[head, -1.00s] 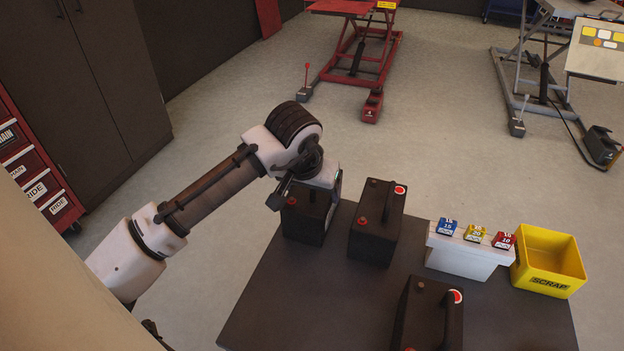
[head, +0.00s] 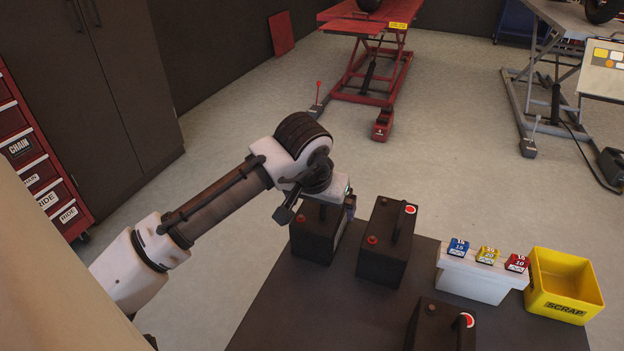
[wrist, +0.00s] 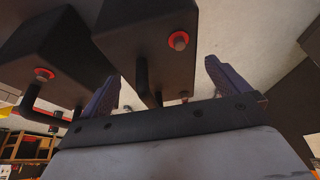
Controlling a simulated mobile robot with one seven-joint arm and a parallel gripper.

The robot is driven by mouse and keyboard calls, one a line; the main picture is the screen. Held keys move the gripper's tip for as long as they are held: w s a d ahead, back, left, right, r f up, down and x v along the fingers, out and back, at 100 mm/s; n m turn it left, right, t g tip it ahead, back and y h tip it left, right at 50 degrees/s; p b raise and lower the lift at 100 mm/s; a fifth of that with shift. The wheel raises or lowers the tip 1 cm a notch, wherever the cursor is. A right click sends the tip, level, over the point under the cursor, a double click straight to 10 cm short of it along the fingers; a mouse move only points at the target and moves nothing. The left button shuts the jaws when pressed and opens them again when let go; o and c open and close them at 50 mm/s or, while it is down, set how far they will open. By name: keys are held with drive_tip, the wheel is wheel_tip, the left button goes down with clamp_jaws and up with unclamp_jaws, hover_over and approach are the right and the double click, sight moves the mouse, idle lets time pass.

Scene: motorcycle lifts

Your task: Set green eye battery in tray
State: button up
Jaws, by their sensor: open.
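Three black batteries with carry handles are on the dark table (head: 300,310). The middle battery (head: 384,255) and the front battery (head: 430,330) each show a red round eye. The left battery (head: 313,240) stands at the table's far left corner, its eye hidden behind my gripper (head: 340,198). My gripper is low over that battery's top. In the wrist view its two fingers (wrist: 162,85) are apart, with a black handle (wrist: 146,78) between them; I cannot tell if they touch it. No green eye and no tray are visible.
A white box (head: 470,282) with blue, yellow and red blocks on top and a yellow SCRAP bin (head: 563,285) stand at right. A red lift (head: 372,60) and a grey lift (head: 545,85) stand beyond. The table's near left is clear.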

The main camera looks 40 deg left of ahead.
drive_tip(key=a+v, duration=0.1)
drive_tip(key=v, duration=1.1)
drive_tip(key=shift+d+r, duration=0.15)
drive_tip(key=shift+d, duration=0.05)
drive_tip(key=shift+r, duration=0.15)
